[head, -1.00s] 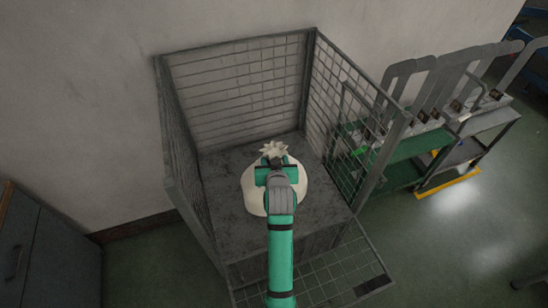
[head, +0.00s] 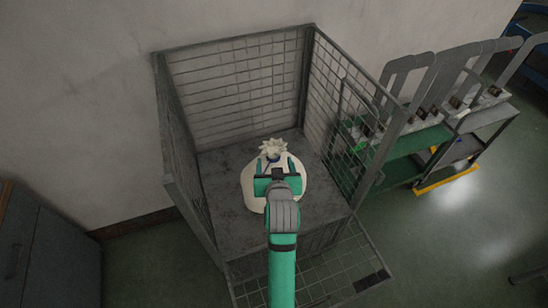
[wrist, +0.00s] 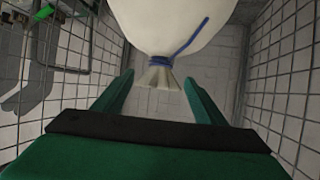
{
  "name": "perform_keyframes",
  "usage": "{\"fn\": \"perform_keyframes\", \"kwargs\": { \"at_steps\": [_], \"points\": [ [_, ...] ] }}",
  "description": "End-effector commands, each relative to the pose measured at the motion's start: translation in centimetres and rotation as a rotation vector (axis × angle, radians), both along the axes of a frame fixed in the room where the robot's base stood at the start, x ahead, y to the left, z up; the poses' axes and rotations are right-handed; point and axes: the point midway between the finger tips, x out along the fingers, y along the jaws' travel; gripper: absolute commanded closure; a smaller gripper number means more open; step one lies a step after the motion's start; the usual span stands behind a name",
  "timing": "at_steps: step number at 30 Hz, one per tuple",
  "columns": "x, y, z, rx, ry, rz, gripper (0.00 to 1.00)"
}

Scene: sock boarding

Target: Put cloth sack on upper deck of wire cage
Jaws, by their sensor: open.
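The cream cloth sack (head: 252,190) stands upright on the grey upper deck (head: 225,210) of the wire cage (head: 235,85). Its gathered neck is tied with a blue cord, and the ruffled top points up. My gripper (head: 277,165) is open, right in front of the sack in the head view and covering part of it. In the wrist view the sack (wrist: 175,22) lies beyond the fingertips, and its tied neck shows just past the gap between the open fingers (wrist: 158,82). The fingers appear clear of the sack.
Mesh walls stand at the back, left and right of the deck; the front is open, with a mesh panel (head: 335,270) folded down. A green-shelved rack (head: 420,140) with grey boards stands to the right. A dark cabinet (head: 45,250) is at lower left.

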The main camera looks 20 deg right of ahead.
Motion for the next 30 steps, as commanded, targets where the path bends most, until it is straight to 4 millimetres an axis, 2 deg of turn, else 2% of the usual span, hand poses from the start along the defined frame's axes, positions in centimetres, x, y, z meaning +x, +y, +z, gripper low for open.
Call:
{"fn": "perform_keyframes", "kwargs": {
  "at_steps": [6, 16, 20, 23, 30],
  "points": [
    [-2.9, 0.8, 1.4, 0.0, -0.001, 0.001, 0.35],
    [-4.2, 1.3, 1.6, 0.001, 0.001, 0.002, 0.35],
    [-5.4, 2.5, -0.1, 0.001, -0.004, 0.011, 0.35],
    [-7.1, 4.1, -2.2, 0.0, -0.016, 0.025, 0.35],
    [-12.9, 8.2, -6.4, -0.008, -0.054, 0.061, 0.35]
  ]
}}
